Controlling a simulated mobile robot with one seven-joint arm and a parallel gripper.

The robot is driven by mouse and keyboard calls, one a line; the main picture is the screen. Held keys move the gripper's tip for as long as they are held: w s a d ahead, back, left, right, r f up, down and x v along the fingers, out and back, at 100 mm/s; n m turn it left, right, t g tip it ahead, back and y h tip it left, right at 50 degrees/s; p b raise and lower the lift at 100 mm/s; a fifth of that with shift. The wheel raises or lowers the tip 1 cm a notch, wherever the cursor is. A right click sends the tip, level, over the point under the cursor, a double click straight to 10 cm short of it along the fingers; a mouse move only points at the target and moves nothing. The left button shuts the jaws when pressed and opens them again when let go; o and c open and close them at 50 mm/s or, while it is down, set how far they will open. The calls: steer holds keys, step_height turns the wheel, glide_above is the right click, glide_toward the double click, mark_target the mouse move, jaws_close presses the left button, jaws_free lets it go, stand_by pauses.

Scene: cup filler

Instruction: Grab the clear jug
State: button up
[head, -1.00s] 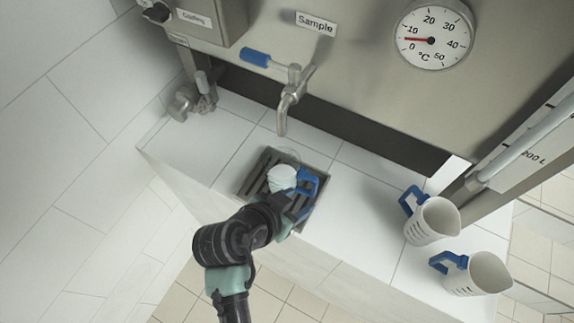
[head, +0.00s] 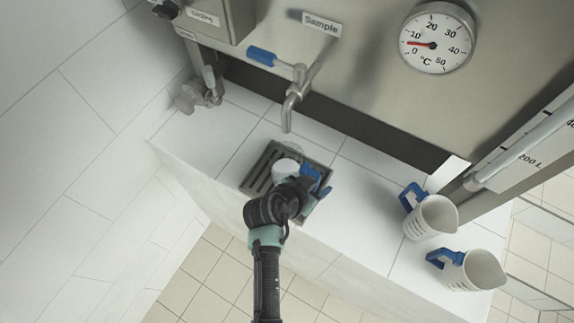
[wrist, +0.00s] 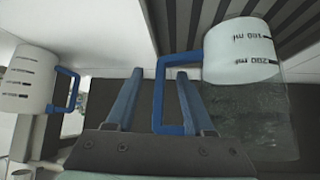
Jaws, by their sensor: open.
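The clear jug (wrist: 262,115) stands on the dark drain grate below the tap in the head view, partly hidden by my arm. It is see-through at one end and whitish with printed marks at the other. Its blue handle (wrist: 159,95) shows large in the wrist view. My gripper (wrist: 157,88) is open, with one finger on each side of the handle's long bar, and does not visibly pinch it. In the head view the gripper (head: 312,184) is mostly hidden behind the wrist.
Two white jugs with blue handles stand at the right of the tiled ledge, one (head: 434,217) behind the other (head: 481,271). The tap (head: 291,103) hangs above the grate (head: 258,176). A steel tank with a dial (head: 437,38) stands behind. The ledge between grate and jugs is clear.

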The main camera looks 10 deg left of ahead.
steer(key=shift+w, duration=0.1)
jaws_close()
stand_by(1.4)
